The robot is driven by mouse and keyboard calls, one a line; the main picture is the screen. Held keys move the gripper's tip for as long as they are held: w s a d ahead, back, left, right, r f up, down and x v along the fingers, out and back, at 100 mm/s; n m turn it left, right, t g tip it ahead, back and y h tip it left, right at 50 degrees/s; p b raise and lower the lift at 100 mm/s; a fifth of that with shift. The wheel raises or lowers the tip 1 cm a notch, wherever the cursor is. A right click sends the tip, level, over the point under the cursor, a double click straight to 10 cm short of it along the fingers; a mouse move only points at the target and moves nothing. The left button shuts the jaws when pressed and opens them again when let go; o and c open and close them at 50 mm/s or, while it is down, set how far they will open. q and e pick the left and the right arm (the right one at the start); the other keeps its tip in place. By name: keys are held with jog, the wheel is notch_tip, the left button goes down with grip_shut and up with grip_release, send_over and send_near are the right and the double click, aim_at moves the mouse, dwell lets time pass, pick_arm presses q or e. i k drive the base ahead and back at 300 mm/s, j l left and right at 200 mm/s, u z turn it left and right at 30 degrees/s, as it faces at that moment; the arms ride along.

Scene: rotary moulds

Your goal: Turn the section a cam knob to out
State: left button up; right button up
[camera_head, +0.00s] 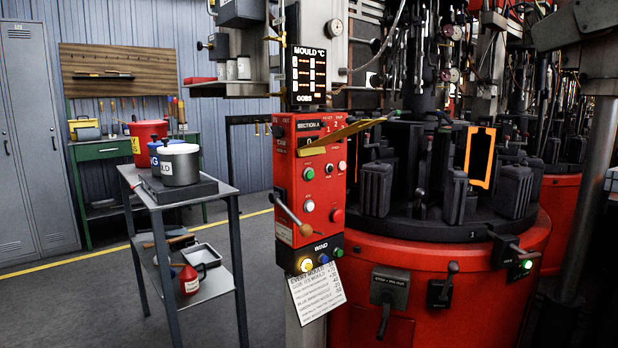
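The red section A control panel (325,185) stands upright at the picture's centre, on a grey post. A small dark knob (278,131) sits at its upper left, above lettering that seems to read CAM; its setting is too small to read. The panel also bears a green button (308,174), a white button (309,205), a red button (337,215) and a lever with a brown ball end (305,229). A yellow-brown flat bar sticks out across the panel's upper part. Neither of my grippers is in view.
The round red mould machine (430,270) with dark moulds stands close on the right. A grey cart (190,199) with a pot (179,165) stands at the left. A paper card (316,290) hangs below the panel. Open floor lies between cart and panel.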

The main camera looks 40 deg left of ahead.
aim_at(278, 133)
jog(key=u, duration=1.3)
